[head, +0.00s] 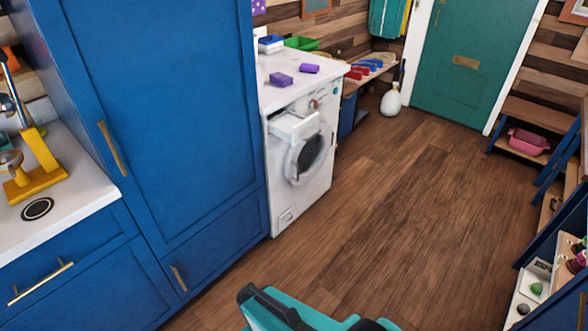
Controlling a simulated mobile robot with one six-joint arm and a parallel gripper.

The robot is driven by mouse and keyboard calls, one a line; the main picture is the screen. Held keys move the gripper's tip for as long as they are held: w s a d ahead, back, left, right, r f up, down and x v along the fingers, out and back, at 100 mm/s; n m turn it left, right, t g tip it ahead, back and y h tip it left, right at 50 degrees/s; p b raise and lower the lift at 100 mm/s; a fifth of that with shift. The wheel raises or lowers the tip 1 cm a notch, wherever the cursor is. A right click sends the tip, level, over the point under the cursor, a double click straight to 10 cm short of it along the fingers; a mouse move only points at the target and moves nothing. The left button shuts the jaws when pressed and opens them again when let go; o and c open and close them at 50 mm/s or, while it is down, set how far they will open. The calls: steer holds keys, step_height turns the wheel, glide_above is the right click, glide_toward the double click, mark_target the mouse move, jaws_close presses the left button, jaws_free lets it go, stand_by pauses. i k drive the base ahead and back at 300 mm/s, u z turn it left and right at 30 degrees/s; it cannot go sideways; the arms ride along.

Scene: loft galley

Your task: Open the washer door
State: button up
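The white washer (285,222) stands in the middle of the head view, just right of a tall blue cabinet. Its round washer door (292,163), with a dark glass window, is on the front and looks shut. The detergent drawer (292,126) at the upper left of the front sticks out above the door. A dial and small buttons show near the top right of the front. Teal and black parts of my own body show at the bottom edge, well apart from the washer. I cannot make out my gripper.
The tall blue cabinet (185,110) stands close at the washer's left. Purple items (281,79) lie on the white top above the washer. A bench (352,84) and white bottle (391,100) are beyond. The wooden floor (400,215) before the washer is clear; shelves (545,262) stand at right.

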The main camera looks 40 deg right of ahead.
mark_target(293, 175)
steer(key=u, duration=0.05)
steer(key=i, duration=0.9)
steer(key=z, duration=0.05)
